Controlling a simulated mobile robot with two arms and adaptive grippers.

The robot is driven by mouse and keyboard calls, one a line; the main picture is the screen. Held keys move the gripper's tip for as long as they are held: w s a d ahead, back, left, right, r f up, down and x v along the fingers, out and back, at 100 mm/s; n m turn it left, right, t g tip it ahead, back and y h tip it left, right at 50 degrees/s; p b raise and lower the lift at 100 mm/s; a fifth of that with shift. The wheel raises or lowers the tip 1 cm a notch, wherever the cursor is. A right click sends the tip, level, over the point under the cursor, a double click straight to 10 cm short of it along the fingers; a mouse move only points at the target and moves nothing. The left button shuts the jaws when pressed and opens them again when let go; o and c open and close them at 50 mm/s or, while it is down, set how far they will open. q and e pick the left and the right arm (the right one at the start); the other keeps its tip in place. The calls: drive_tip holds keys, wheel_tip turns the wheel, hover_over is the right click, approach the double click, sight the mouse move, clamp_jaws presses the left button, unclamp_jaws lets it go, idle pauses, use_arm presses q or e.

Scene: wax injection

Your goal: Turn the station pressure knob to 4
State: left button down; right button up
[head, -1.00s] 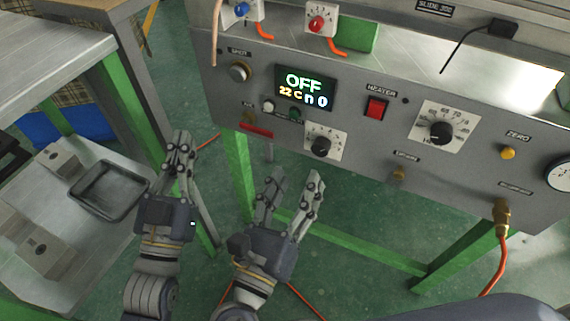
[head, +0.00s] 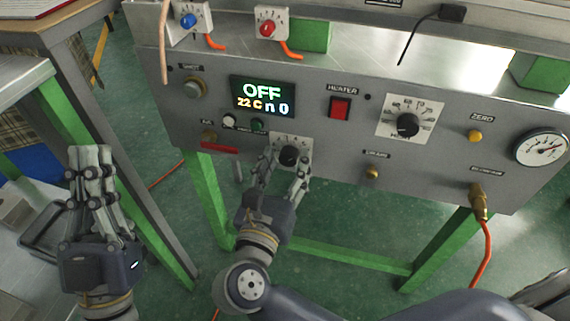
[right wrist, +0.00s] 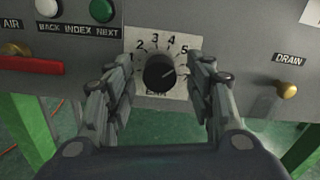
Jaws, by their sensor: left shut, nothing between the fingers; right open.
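The black knob (head: 289,155) sits on a white numbered dial plate low on the grey panel. The label below is partly hidden. My right gripper (head: 284,168) is open, with one finger on each side of the knob; I cannot tell whether they touch it. My left gripper (head: 91,158) is shut and empty, left of the panel.
The display (head: 262,96) reads OFF, 22 C and n 0. A red heater switch (head: 340,107), a larger black dial knob (head: 408,125), a brass drain knob (head: 372,173) and a round gauge (head: 541,148) share the panel. Blue (head: 188,20) and red (head: 267,28) knobs are above.

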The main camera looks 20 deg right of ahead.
drive_tip(key=shift+w+d, duration=0.1)
drive_tip(key=c, duration=1.1)
